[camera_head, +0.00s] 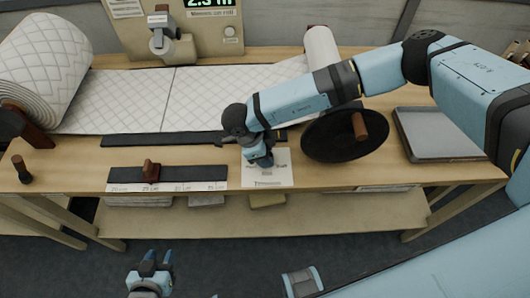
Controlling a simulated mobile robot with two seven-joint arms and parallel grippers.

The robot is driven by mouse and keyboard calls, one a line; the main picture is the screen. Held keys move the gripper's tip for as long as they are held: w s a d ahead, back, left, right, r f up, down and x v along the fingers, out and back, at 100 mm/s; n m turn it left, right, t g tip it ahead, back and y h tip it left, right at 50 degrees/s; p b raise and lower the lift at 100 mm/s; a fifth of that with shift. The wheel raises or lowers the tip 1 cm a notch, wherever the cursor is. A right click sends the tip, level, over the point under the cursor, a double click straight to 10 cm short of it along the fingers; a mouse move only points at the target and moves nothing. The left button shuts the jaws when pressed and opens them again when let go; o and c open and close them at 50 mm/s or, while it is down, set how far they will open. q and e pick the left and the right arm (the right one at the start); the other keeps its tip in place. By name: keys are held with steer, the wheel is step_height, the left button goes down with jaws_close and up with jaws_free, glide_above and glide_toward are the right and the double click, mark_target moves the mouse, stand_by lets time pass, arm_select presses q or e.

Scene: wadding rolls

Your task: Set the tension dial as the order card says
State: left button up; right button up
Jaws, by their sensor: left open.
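A white printed card (268,178) lies on the bench near its front edge; its print is too small to read and its upper part is partly covered. My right gripper (263,163) points down over this card; I cannot tell whether it touches it or how its fingers stand. My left gripper (157,257) is low in front of the bench, fingers up, open and empty. I cannot surely identify the tension dial. A round knob (230,32) sits on the beige machine panel (190,49) beside a grey metal fitting (160,36).
A quilted wadding roll (45,65) lies at left, its sheet (115,100) spread rightward. A black rail with a brown slider (151,171), a black disc (325,137) with a brown handle (360,125) and a grey tray (440,135) occupy the bench (75,165). Floor before it is clear.

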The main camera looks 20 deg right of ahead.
steer(key=o, duration=0.3)
steer(key=shift+r, duration=0.1)
steer(key=b+v, duration=0.1)
steer(key=v, duration=1.2)
steer(key=shift+r+b, duration=0.3)
steer(key=shift+a, duration=0.1)
